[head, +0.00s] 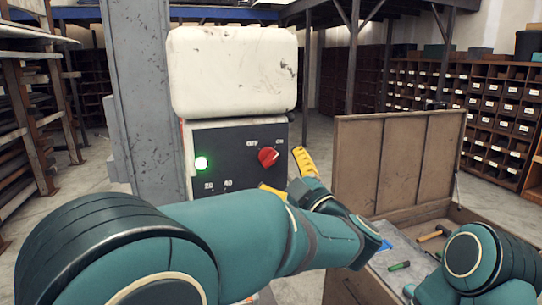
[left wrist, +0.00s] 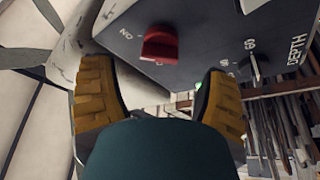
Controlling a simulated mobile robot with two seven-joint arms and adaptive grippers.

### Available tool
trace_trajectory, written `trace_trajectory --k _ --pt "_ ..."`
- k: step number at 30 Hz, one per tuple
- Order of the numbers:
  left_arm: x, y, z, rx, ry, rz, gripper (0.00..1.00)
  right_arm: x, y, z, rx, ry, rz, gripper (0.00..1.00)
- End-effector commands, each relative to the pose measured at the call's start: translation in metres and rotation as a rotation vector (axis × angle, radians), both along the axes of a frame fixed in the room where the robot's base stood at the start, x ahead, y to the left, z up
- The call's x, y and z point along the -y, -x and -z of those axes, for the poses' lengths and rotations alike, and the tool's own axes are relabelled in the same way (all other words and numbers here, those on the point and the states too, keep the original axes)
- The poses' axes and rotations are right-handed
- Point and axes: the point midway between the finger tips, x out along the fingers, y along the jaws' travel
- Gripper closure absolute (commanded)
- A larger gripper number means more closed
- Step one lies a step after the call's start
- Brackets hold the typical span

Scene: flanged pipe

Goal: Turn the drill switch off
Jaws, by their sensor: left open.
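The red switch knob (head: 268,157) sits on the dark front panel (head: 229,150) of the drill, below the lettering, with OFF at its left and ON at its right. Its grip seems turned toward ON. A green lamp (head: 201,163) glows at the panel's left. My left gripper (head: 287,175) is open, its yellow fingers to the right of and below the knob. In the left wrist view the knob (left wrist: 160,45) appears between and beyond the open fingertips of my left gripper (left wrist: 155,70), with nothing between them. My right gripper is out of view.
A white drill housing (head: 232,70) is above the panel, beside a grey column (head: 146,100). An open wooden chest (head: 398,165) stands close at the right, with tools inside, including a hammer (head: 435,234). A depth dial (left wrist: 254,67) shows on the panel.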

Motion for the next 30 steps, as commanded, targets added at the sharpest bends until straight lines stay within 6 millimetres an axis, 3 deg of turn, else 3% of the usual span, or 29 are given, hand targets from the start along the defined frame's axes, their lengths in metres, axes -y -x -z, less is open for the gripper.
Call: trace_trajectory --k 9,20,21,27,30 --pt "-0.022 -0.032 -0.011 -0.001 -0.001 0.000 0.24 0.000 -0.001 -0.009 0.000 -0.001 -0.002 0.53" --pt "-0.024 -0.036 -0.012 -0.001 -0.001 0.001 0.24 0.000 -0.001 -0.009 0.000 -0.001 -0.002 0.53" --pt "-0.024 -0.036 -0.012 -0.001 -0.001 0.001 0.27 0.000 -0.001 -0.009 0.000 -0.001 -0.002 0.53" --pt "-0.024 -0.036 -0.012 -0.001 -0.001 0.001 0.92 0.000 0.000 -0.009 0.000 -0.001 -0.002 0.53" --pt "-0.024 -0.036 -0.012 -0.001 -0.001 0.001 0.92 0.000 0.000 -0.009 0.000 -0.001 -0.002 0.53"
